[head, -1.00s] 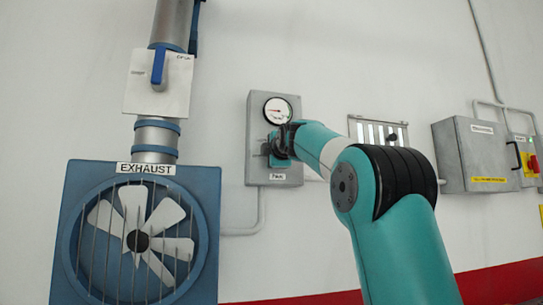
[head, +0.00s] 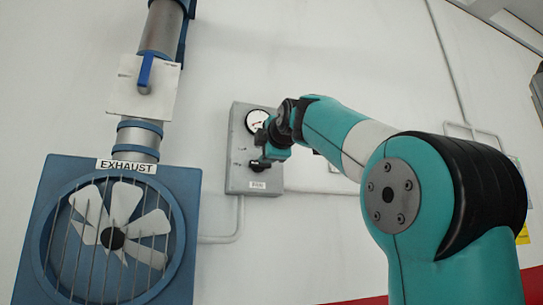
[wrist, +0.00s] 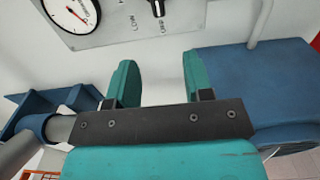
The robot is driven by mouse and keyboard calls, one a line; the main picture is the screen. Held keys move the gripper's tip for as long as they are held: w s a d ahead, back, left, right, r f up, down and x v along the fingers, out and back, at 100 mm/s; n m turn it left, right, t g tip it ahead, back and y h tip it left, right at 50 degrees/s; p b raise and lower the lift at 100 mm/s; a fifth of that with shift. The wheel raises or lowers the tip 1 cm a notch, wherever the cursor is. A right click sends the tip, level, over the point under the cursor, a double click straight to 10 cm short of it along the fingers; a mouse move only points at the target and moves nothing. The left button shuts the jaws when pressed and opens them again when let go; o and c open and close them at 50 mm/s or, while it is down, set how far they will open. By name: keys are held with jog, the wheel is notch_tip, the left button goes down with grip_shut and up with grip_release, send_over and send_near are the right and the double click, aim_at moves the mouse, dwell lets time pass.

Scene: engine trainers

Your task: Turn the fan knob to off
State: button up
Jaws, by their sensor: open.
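The fan knob (head: 260,165) is a small dark knob on the lower part of a grey wall-mounted control box (head: 237,180). In the wrist view the knob (wrist: 157,8) is at the top edge, partly cut off, with LOW lettering beside it. Its exact setting is hard to read. My gripper (head: 264,146) is in front of the box's right side in the head view, close to the knob. In the wrist view its two teal fingers (wrist: 158,78) are apart with nothing between them. The knob lies beyond the fingertips, roughly in line with the gap.
A round gauge (head: 257,120) sits above the knob on the box. To the left are the blue EXHAUST fan housing (head: 185,185) and a pipe with a blue-handled valve (head: 145,72). A conduit (head: 239,215) runs below the box. The wall left of the box is clear.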

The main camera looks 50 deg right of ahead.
jog(key=shift+b+v, duration=0.35)
jog(key=shift+v, duration=1.45)
